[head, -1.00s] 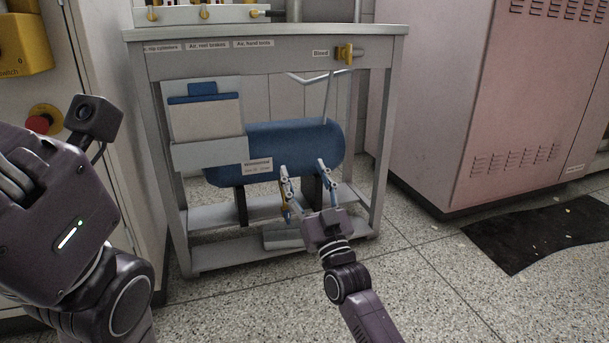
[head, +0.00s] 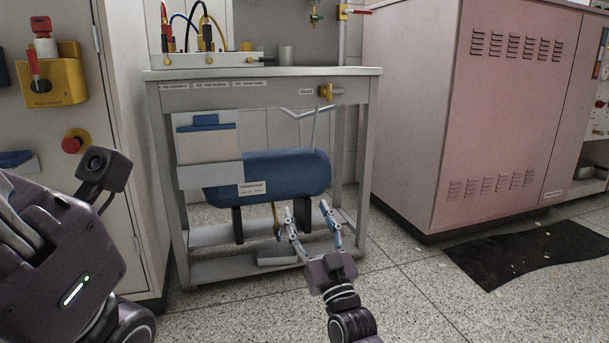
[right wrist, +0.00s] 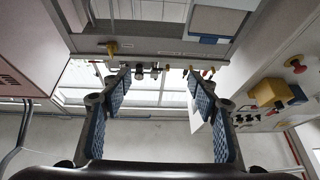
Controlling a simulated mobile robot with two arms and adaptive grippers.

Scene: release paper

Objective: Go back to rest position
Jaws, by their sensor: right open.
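My right gripper (head: 312,222) is open and empty, in front of the lower right of the blue tank under the bench. In the right wrist view its two blue-padded fingers (right wrist: 160,110) stand wide apart with nothing between them. My left arm shows large at the left edge of the head view; its fingertips are out of the picture. The clipboard with paper (head: 207,140) hangs on the front of the bench at the left, above the blue tank (head: 285,175).
The grey bench (head: 262,90) carries a valve block (head: 208,60) with hoses. A yellow bleed valve (head: 326,92) sits on its front. A pink cabinet (head: 490,110) stands right, with a dark mat (head: 530,250) before it. A yellow switch box (head: 52,82) is left.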

